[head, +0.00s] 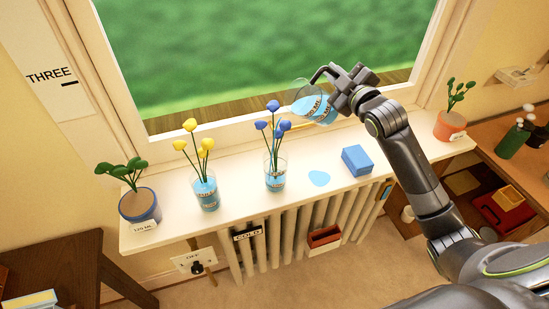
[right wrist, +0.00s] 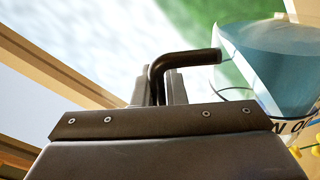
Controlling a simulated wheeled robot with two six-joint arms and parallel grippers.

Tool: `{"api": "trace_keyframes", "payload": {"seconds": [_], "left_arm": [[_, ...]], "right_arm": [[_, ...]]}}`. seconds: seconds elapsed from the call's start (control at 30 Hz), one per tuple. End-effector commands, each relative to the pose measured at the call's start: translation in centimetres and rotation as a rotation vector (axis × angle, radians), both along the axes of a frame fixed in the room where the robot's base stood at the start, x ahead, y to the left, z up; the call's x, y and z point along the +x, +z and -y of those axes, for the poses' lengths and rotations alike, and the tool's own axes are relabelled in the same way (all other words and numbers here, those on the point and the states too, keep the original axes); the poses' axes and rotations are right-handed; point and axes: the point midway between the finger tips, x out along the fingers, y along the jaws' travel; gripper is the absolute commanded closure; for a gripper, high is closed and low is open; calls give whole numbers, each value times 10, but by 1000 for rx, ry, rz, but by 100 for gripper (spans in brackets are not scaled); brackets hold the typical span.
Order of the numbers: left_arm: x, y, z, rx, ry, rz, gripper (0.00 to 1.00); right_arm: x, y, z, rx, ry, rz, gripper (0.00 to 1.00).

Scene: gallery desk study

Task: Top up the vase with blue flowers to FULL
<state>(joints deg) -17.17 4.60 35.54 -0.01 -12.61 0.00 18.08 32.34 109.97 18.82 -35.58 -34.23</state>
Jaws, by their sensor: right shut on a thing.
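The vase with blue flowers (head: 275,180) is a clear glass standing upright on the windowsill, with blue water in its lower part and printed marks on its side. My right gripper (head: 338,84) is shut on the dark handle of a clear jug (head: 312,104), up and to the right of that vase. The jug holds blue water and looks tilted; I see no clear stream from it. The right wrist view also shows the jug (right wrist: 272,65) and its handle (right wrist: 185,60) at the jaws. My left gripper is not in view.
A vase with yellow flowers (head: 205,194) stands left of the blue-flower one. A blue puddle (head: 319,178) and a blue block (head: 357,160) lie to the right. Potted plants stand at both sill ends, a blue pot (head: 139,206) and a terracotta pot (head: 449,127). A radiator (head: 290,230) is below.

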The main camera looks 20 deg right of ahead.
Motion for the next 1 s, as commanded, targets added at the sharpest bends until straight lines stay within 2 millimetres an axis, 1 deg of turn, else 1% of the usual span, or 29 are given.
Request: {"api": "trace_keyframes", "payload": {"seconds": [0.4,1.0], "left_arm": [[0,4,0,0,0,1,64],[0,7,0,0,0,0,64]], "right_arm": [[0,9,-4,-42,2,9,100],[0,11,-5,-69,1,11,100]]}}
